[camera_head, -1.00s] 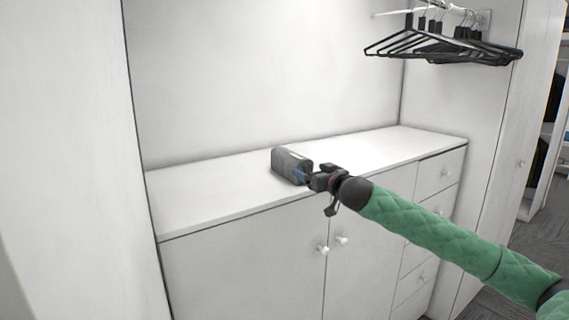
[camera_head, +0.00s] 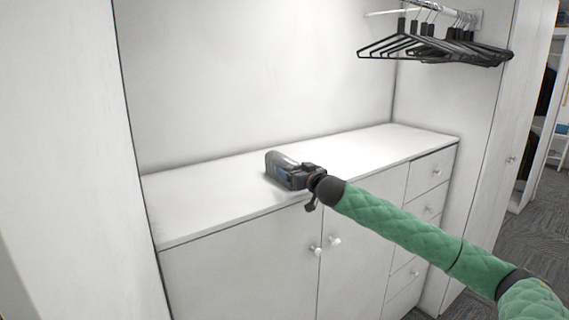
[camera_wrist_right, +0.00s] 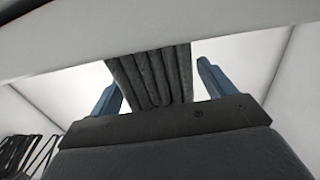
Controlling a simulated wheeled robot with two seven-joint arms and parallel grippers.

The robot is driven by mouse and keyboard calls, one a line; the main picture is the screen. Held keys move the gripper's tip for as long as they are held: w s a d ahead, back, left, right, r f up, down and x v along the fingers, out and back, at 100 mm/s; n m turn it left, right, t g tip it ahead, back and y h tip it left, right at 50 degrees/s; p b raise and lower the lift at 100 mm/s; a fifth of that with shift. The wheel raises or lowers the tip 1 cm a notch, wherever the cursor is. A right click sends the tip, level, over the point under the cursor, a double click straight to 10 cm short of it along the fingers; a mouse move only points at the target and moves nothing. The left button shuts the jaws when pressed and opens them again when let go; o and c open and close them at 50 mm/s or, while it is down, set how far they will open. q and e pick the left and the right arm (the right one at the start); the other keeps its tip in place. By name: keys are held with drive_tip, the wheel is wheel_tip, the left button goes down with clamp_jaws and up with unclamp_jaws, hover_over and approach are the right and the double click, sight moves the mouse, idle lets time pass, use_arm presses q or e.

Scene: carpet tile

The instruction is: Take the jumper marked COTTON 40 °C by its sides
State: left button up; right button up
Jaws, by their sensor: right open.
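The dark grey folded jumper (camera_head: 274,162) sits on the white cabinet top near its front edge; no marking can be read. My right gripper (camera_head: 288,174) is at the jumper's near side and hides part of it. In the right wrist view the jumper's thick folds (camera_wrist_right: 150,75) show between the two blue fingers of the right gripper (camera_wrist_right: 157,66). The fingers are spread, one on each side of it, with a gap showing on both sides. My left gripper is not in view.
The white cabinet top (camera_head: 385,143) is bare on both sides of the jumper. Below it are doors with round knobs (camera_head: 334,240) and drawers (camera_head: 432,172). Several black hangers (camera_head: 430,48) hang on a rail at upper right. A side wall (camera_head: 70,150) stands at left.

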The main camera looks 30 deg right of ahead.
drive_tip(key=shift+w+p, duration=0.3)
drive_tip(key=shift+w, duration=0.4)
drive_tip(key=c, duration=1.3)
drive_tip(key=shift+r, duration=0.1)
